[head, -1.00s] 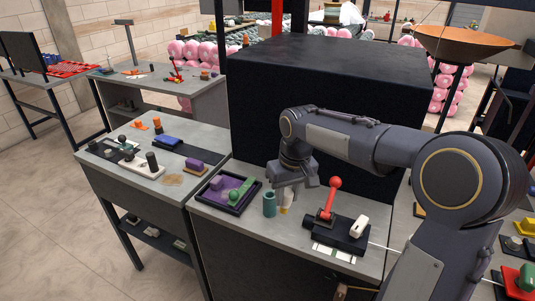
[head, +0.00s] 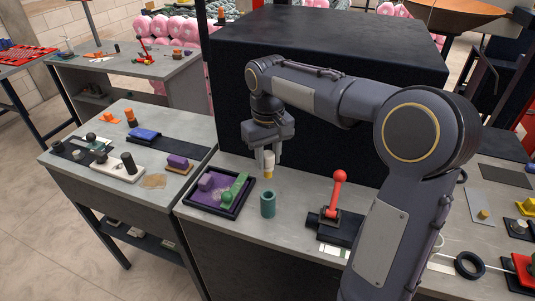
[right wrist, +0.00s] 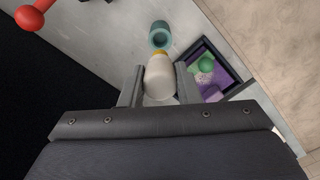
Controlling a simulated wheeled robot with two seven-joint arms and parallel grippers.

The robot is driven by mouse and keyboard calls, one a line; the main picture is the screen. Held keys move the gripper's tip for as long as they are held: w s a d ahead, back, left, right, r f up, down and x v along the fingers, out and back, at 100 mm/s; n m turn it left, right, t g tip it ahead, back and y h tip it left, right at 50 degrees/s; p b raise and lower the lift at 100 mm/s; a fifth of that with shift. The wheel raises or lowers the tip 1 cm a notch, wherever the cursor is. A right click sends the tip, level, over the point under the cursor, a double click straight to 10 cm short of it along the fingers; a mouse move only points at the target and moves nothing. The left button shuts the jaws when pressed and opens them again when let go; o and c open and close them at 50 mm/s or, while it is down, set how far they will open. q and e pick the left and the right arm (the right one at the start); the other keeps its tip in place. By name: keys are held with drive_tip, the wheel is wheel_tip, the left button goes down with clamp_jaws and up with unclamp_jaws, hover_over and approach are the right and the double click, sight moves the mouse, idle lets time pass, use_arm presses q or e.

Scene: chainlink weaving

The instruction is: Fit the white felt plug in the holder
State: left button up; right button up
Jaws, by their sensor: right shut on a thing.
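The white felt plug (head: 268,159) is a pale cylinder with a yellow-orange lower end. My right gripper (head: 267,155) is shut on it and holds it upright above the table. The holder appears to be the teal open-topped cylinder (head: 267,204), standing upright on the grey table. In the head view the plug is above the holder in the picture, with a gap between them. In the right wrist view the plug (right wrist: 159,78) sits between the two fingers, and the teal cylinder (right wrist: 160,37) shows its open mouth just beyond the yellow end. My left gripper is not in view.
A dark tray with a purple inside (head: 218,210) holds a green piece and stands left of the holder. A red-knobbed lever (head: 338,190) on a black base stands to the right. A large black box (head: 330,70) rises behind.

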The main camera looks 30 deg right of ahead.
sight(269, 177)
drive_tip(key=shift+w+f, duration=0.1)
drive_tip(key=shift+f, duration=0.15)
wheel_tip(269, 177, down, 6)
drive_tip(key=b, duration=0.4)
drive_tip(key=shift+r, duration=0.45)
drive_tip(key=shift+f, duration=0.15)
drive_tip(key=shift+f+b, duration=1.35)
drive_tip(key=shift+f, duration=0.7)
drive_tip(key=o, duration=1)
drive_tip(key=shift+o, duration=0.2)
